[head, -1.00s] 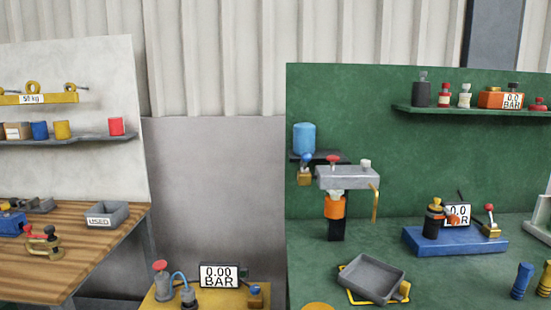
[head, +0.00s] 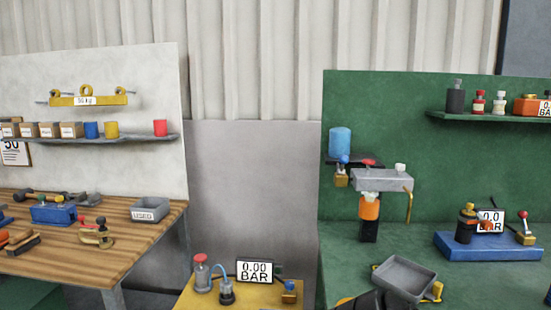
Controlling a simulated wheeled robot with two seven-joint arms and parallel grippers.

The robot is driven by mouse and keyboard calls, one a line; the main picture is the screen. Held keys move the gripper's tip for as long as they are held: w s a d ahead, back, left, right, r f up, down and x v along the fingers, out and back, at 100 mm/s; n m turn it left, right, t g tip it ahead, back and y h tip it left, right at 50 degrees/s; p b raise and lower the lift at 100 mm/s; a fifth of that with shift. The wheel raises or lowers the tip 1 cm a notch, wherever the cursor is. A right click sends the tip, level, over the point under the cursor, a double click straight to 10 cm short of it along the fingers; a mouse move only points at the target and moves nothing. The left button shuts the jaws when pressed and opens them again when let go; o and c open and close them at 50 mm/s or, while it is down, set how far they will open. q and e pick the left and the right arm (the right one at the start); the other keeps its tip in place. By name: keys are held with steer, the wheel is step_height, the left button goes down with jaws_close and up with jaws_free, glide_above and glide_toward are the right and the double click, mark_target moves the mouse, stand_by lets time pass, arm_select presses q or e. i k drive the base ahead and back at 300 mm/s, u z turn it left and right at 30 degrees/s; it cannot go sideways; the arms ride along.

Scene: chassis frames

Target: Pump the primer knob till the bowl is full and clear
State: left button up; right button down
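In the head view a grey filter head (head: 383,181) stands out from the green panel. A small white knob (head: 400,168) is on its top right, and a dark red knob (head: 368,162) is on its top left. I cannot tell which one is the primer knob. Below the head hangs a bowl (head: 369,209) that looks orange above and black below; its contents are too small to make out. A dark shape (head: 372,301) at the bottom edge is probably part of my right arm or gripper, with no fingertips distinguishable. My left gripper is not in view.
A blue tank (head: 340,142) and a brass valve (head: 341,180) sit left of the head. A brass pipe (head: 409,205) hangs at its right. A grey tray (head: 404,278) lies on the green bench below. A blue-based rig (head: 487,247) stands to the right.

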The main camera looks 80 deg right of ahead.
mark_target(368, 163)
steer(key=k, duration=1.45)
steer(key=z, duration=1.4)
